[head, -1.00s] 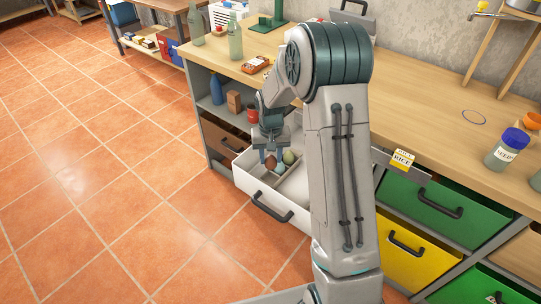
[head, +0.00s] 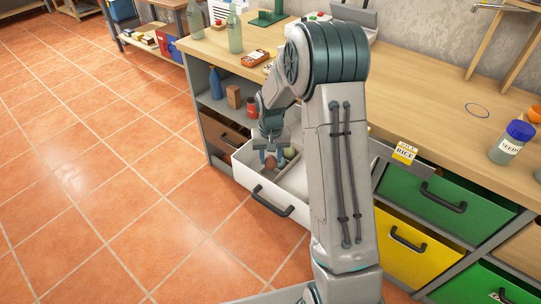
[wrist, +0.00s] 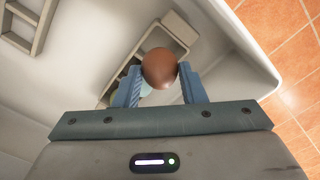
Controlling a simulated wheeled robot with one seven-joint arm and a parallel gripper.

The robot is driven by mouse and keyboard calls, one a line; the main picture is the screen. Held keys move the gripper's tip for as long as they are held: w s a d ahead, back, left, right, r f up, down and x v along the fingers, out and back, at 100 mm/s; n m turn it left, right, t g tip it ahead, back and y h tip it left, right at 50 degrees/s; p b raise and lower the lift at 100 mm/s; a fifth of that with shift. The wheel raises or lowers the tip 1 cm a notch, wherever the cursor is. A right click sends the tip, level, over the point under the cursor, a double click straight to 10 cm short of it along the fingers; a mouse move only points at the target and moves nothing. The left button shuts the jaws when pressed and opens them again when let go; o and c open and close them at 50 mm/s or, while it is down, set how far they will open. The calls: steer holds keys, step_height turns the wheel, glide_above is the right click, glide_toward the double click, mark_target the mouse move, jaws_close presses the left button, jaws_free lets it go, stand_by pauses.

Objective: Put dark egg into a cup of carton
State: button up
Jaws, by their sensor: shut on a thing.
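The dark egg (wrist: 159,68), smooth and reddish brown, sits between the two blue fingers of my gripper (wrist: 155,86), which is shut on it. In the head view my gripper (head: 271,160) and the dark egg (head: 270,163) are at the left part of the open white drawer. A beige carton (wrist: 175,31) with cup-like hollows lies beyond and below the egg in the wrist view, partly hidden by it and the fingers. A green egg (head: 290,152) shows just right of my gripper. A pale blue egg (wrist: 146,90) is mostly hidden under the dark one.
The white drawer (head: 272,204) has raised walls around my gripper and a divider inside. A grey frame-like piece (wrist: 29,25) shows at the upper left of the wrist view. The wooden worktop (head: 440,110) runs behind. The tiled floor at left is clear.

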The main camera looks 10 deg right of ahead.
mark_target(271, 157)
steer(key=shift+f+b, duration=0.7)
steer(key=shift+f, duration=0.35)
steer(key=shift+f, duration=0.1)
steer(key=o, duration=1.1)
steer(key=shift+c, duration=0.2)
steer(key=shift+r+p, duration=2.6)
steer(key=shift+r, duration=1.4)
